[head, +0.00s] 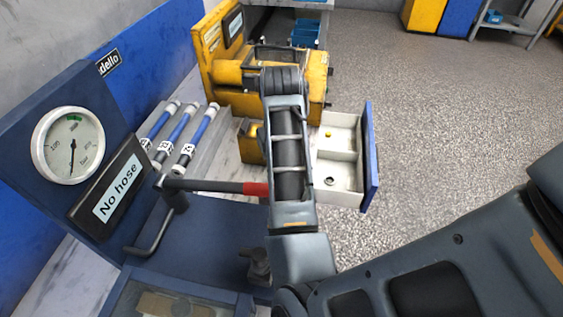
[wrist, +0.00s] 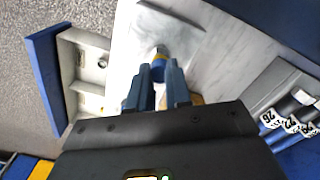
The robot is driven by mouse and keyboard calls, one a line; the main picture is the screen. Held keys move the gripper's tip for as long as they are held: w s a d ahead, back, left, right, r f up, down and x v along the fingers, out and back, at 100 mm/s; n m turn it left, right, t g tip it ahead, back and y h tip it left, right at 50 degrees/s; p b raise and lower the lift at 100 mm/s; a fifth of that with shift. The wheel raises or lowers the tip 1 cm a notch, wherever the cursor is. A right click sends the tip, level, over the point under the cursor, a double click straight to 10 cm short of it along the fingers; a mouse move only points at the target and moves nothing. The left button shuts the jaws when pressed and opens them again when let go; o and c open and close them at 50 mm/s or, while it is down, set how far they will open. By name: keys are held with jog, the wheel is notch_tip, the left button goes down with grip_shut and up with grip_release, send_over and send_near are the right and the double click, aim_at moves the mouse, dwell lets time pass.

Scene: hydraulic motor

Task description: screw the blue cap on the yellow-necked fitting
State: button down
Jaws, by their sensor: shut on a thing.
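My gripper (wrist: 158,70) shows in the wrist view with its two blue-grey fingers close together. I cannot tell whether cap and neck touch or are threaded together. In the head view my arm hides the gripper, the cap and the fitting.
An open drawer (head: 350,193) with a blue front holds small parts. A yellow machine (head: 225,95) stands behind. Several blue hoses (head: 187,137) lie left, near a pressure gauge (head: 68,145) and a red-and-black lever (head: 215,186). Floor at right is clear.

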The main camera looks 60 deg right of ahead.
jog(key=m+b, duration=0.1)
jog(key=m, duration=0.3)
jog(key=shift+f+m+b, duration=0.2)
jog(key=shift+m+b, duration=0.15)
jog(key=shift+m, duration=0.05)
jog(key=shift+r+m, duration=0.1)
jog(key=shift+m, duration=0.4)
jog(key=m+b, duration=0.1)
jog(key=m, duration=0.1)
jog(key=shift+f+m+b, duration=0.2)
jog(key=shift+m+b, duration=0.1)
jog(key=shift+m, duration=0.1)
jog(key=shift+r, duration=0.15)
jog(key=shift+m, duration=0.9)
jog(key=c, duration=1.2)
grip_release()
